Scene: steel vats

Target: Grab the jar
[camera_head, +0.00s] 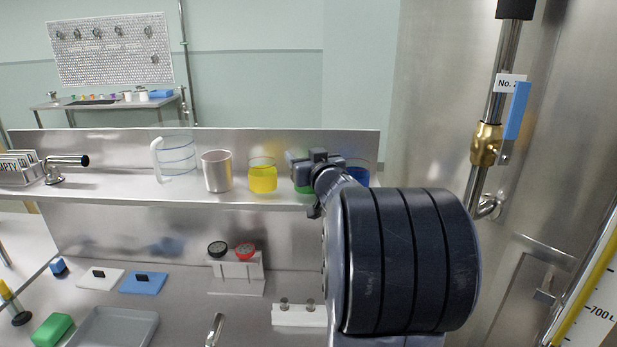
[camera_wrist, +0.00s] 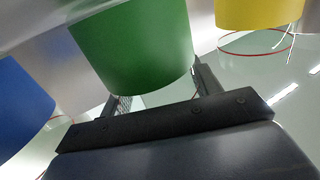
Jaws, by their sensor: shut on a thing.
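A jar with green contents (camera_wrist: 135,45) fills the middle of the wrist view. My gripper (camera_wrist: 155,90) is shut on this green jar, with a finger on either side of it. In the head view my gripper (camera_head: 310,182) is at the steel shelf on the right, and only a small part of the green jar (camera_head: 303,188) shows behind it. A jar with yellow contents (camera_head: 262,176) stands to the left, and one with blue contents (camera_head: 362,177) is to the right, partly hidden by my arm.
The shelf (camera_head: 110,190) also holds a pale cup (camera_head: 217,171) and a clear jug (camera_head: 177,157). Below are a grey tray (camera_head: 115,328), a green block (camera_head: 52,330) and a stand with black and red knobs (camera_head: 237,270). A steel vat (camera_head: 435,90) rises at the right.

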